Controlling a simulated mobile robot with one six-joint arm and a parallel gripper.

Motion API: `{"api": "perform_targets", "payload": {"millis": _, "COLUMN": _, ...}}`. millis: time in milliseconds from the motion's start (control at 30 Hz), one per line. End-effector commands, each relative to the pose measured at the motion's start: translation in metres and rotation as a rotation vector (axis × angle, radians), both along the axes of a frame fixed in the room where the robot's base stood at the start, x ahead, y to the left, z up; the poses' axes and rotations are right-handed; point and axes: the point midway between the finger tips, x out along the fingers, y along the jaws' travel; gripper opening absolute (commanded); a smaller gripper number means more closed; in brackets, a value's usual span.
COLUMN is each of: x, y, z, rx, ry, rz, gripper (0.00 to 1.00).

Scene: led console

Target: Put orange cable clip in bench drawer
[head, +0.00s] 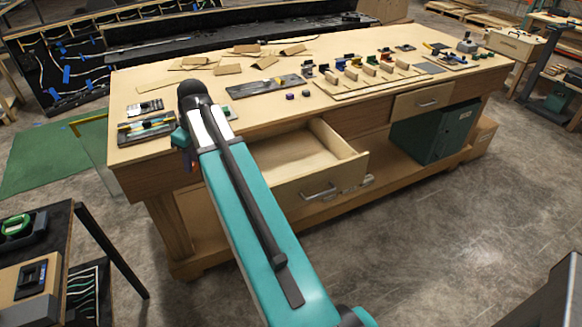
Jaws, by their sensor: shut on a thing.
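The bench drawer (345,171) is pulled open at the front of the wooden bench. The part of its inside that I see is bare. My arm reaches up over the bench's left front edge, left of the drawer. My gripper (189,160) shows only as a small dark bit beside the arm, left of the open drawer. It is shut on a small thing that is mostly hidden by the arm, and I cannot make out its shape. I cannot pick out an orange cable clip for sure anywhere in view.
The bench top (215,85) holds cardboard pieces (265,62), a dark tray (268,86), and a rack of several coloured parts (370,77). A second drawer (425,102) is shut at the right. A green box (433,132) stands on the lower shelf. The floor in front is clear.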

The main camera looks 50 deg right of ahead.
Motion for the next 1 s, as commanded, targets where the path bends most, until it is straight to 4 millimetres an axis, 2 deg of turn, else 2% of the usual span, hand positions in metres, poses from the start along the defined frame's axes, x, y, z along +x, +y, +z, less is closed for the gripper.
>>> {"api": "perform_targets", "payload": {"millis": 33, "x": -0.002, "y": -0.019, "z": 0.001, "rx": 0.0, "ry": 0.0, "rz": -0.015, "gripper": 0.0}}
{"api": "perform_targets", "payload": {"millis": 367, "x": -0.031, "y": -0.119, "z": 0.003, "rx": -0.001, "ry": -0.001, "rz": -0.109, "gripper": 0.0}}
{"api": "perform_targets", "payload": {"millis": 667, "x": -0.075, "y": -0.206, "z": -0.002, "rx": -0.001, "ry": -0.001, "rz": -0.227, "gripper": 0.0}}
{"api": "perform_targets", "payload": {"millis": 833, "x": -0.105, "y": -0.248, "z": -0.021, "rx": 0.0, "ry": 0.0, "rz": -0.3, "gripper": 0.0}}
{"api": "perform_targets", "payload": {"millis": 1000, "x": -0.124, "y": -0.271, "z": -0.053, "rx": -0.001, "ry": 0.0, "rz": -0.344, "gripper": 0.0}}
